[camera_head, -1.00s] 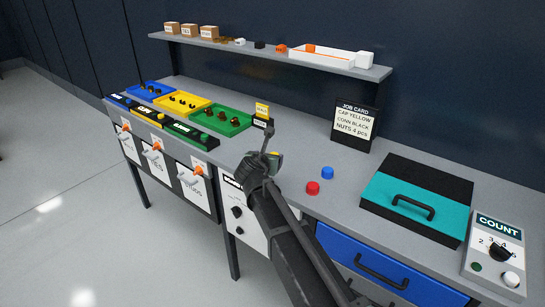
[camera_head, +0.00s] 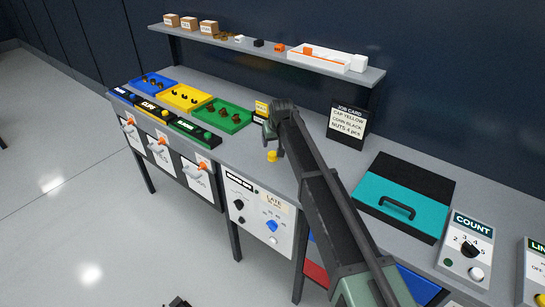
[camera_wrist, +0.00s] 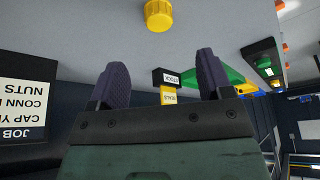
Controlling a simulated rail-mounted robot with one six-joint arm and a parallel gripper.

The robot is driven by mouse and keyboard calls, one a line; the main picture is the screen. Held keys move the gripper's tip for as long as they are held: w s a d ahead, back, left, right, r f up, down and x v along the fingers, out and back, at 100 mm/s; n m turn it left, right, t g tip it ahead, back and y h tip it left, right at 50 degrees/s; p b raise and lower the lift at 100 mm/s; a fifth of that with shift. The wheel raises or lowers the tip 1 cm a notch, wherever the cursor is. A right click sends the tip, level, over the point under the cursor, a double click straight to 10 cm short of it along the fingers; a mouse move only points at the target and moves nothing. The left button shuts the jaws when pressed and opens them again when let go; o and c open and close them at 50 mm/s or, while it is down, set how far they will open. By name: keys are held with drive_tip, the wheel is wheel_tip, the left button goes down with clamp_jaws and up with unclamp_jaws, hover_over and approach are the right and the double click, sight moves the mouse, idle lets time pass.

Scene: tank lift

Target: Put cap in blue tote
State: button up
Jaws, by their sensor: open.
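A yellow cap (camera_head: 271,156) stands on the grey bench top. In the wrist view the yellow cap (camera_wrist: 158,15) is at the top edge, beyond the fingertips and roughly centred between them, not touched. My gripper (camera_head: 273,137) is just behind the cap in the head view. Its two dark fingers are apart and empty in the wrist view (camera_wrist: 160,80). A blue tray (camera_head: 136,90) holding small dark parts sits at the far left of the bench. I cannot tell whether it is the blue tote.
Yellow (camera_head: 165,98) and green (camera_head: 203,120) trays sit beside the blue one. The job card (camera_head: 347,124) reads cap yellow. A teal-and-black box (camera_head: 400,205) and count panel (camera_head: 469,250) stand right. A shelf (camera_head: 350,83) runs above the bench.

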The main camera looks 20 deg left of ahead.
sight(273, 154)
drive_tip(key=b+x, duration=0.4)
drive_tip(key=x, duration=0.1)
drive_tip(key=shift+w+f, duration=0.1)
drive_tip(key=shift+f, duration=0.25)
drive_tip(key=shift+r, duration=0.1)
drive_tip(key=b+x, duration=0.5)
drive_tip(key=shift+r, duration=0.1)
drive_tip(key=c, duration=1.1)
drive_tip(key=shift+o, duration=0.2)
wheel_tip(273, 154, up, 18)
drive_tip(key=p, duration=1.8)
